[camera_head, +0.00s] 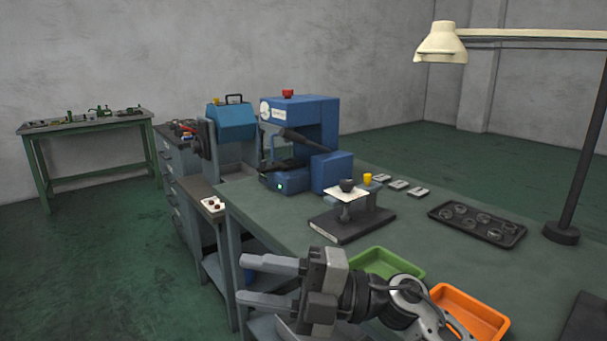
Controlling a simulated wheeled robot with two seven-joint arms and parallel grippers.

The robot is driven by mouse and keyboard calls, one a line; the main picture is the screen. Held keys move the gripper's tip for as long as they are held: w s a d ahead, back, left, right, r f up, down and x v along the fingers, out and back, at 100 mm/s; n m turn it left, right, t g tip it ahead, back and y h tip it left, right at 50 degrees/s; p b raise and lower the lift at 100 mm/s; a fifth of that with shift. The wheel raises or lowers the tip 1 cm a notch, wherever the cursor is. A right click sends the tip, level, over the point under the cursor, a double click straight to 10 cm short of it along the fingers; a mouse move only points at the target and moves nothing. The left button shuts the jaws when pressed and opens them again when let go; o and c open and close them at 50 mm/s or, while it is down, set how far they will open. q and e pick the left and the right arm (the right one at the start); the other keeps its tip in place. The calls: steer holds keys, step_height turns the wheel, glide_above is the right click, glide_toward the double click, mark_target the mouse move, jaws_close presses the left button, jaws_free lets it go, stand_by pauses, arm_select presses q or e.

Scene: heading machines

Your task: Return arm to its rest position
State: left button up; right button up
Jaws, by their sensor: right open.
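My right gripper (256,283) is in the lower middle of the head view. Its two grey fingers point left and stand apart, with nothing between them. It is in front of the green workbench (412,256), near its front left edge. Its arm comes in from the lower right and hides part of a green bin (388,263) and of an orange bin (468,312). My left gripper is not in the picture.
A blue machine (297,125) stands at the bench's back left. A stand with a white plate (346,194) and dark cup is before it. A black tray (478,222) holds several round parts. A lamp (442,45) overhangs the right. Green floor (110,250) is clear at left.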

steer(key=w+d+f+m+t+h, duration=0.1)
steer(key=d+f+m+t+h, duration=0.95)
steer(key=m+t, duration=1)
steer(key=s+d+f+m+g+h, duration=0.3)
steer(key=s+d+f+m+g, duration=0.1)
steer(key=f, duration=0.6)
steer(key=s+d+f+m+g+h, duration=0.3)
steer(key=s+d+f+m+g, duration=0.2)
steer(key=s+f, duration=0.6)
steer(key=m+g, duration=0.1)
steer(key=m, duration=0.1)
steer(key=shift+d+m, duration=0.2)
steer(key=shift+m, duration=0.15)
